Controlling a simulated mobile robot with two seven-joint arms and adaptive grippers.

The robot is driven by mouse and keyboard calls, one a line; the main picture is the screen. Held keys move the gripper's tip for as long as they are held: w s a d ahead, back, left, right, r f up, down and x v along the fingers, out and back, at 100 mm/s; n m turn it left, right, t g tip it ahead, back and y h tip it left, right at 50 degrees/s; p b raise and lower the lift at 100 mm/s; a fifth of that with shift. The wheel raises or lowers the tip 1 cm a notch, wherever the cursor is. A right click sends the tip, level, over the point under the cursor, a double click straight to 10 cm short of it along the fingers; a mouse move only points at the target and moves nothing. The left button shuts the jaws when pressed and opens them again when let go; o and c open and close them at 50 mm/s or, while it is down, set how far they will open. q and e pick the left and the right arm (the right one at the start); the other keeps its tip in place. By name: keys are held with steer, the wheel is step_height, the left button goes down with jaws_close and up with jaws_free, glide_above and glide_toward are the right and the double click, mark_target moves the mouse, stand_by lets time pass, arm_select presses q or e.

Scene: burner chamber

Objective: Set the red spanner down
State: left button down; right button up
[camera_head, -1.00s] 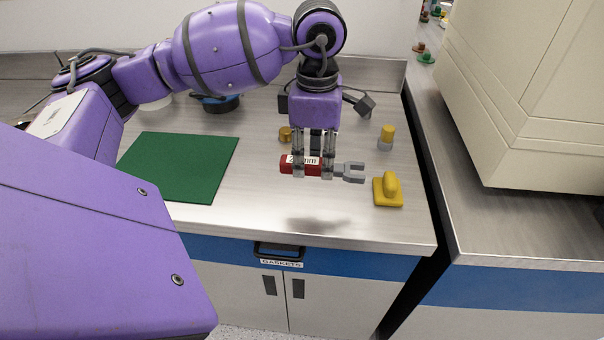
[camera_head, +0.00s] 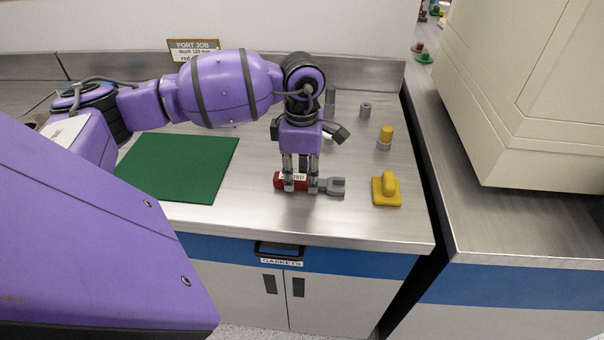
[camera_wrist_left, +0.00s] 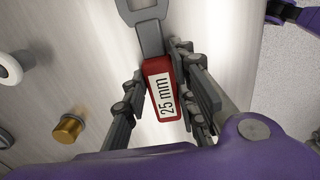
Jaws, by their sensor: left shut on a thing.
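The red spanner (camera_head: 293,181) has a red handle with a white label and a grey open-ended head pointing right. My left gripper (camera_head: 300,187) is shut on its handle, fingers pointing down, at the front of the steel bench. The spanner lies level and very low over the bench top; I cannot tell whether it touches. In the left wrist view the red spanner (camera_wrist_left: 163,97) sits between the fingers of my left gripper (camera_wrist_left: 160,98), its label reading 25 mm.
A green mat (camera_head: 178,167) lies left of the gripper. A yellow handled block (camera_head: 386,189) stands close to the right of the spanner head. A yellow-topped grey peg (camera_head: 385,137) and a grey cylinder (camera_head: 365,110) stand behind. The bench's front edge (camera_head: 300,241) is near.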

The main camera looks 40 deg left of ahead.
mark_target(302, 177)
arm_select(q)
steer(key=shift+f, duration=0.15)
steer(key=c, duration=1.4)
jaws_free()
step_height(302, 177, up, 12)
steer(key=shift+b, duration=0.3)
